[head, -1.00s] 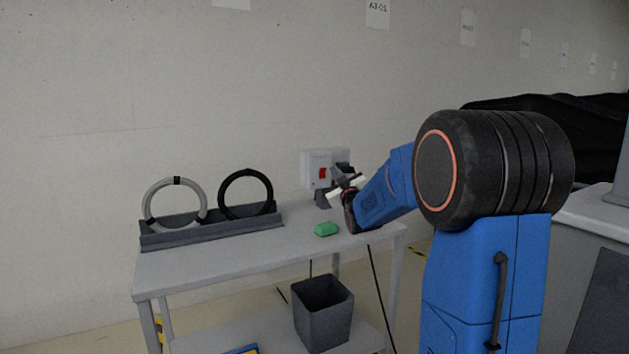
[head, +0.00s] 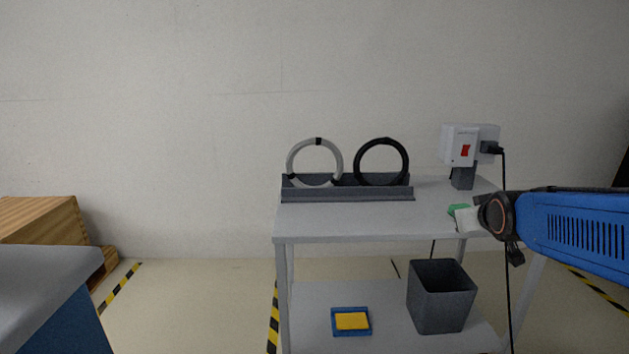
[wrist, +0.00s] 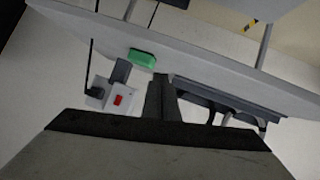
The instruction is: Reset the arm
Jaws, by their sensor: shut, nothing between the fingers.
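My gripper (head: 466,219) is in the head view at the right, at the end of my blue arm, in front of the right part of the cart top. Its pale fingers partly cover a green block (head: 457,209). In the wrist view my gripper (wrist: 161,80) shows dark fingers closed together with nothing between them. The green block (wrist: 143,57) lies just past the fingertips in that picture; I see no contact with it.
The grey cart (head: 340,221) bears a rack (head: 345,195) with a white ring (head: 290,160) and a black ring (head: 407,160). A switch box (head: 458,147) with plug and cord stands at right. A bin (head: 440,297) and blue-yellow item (head: 351,321) are below.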

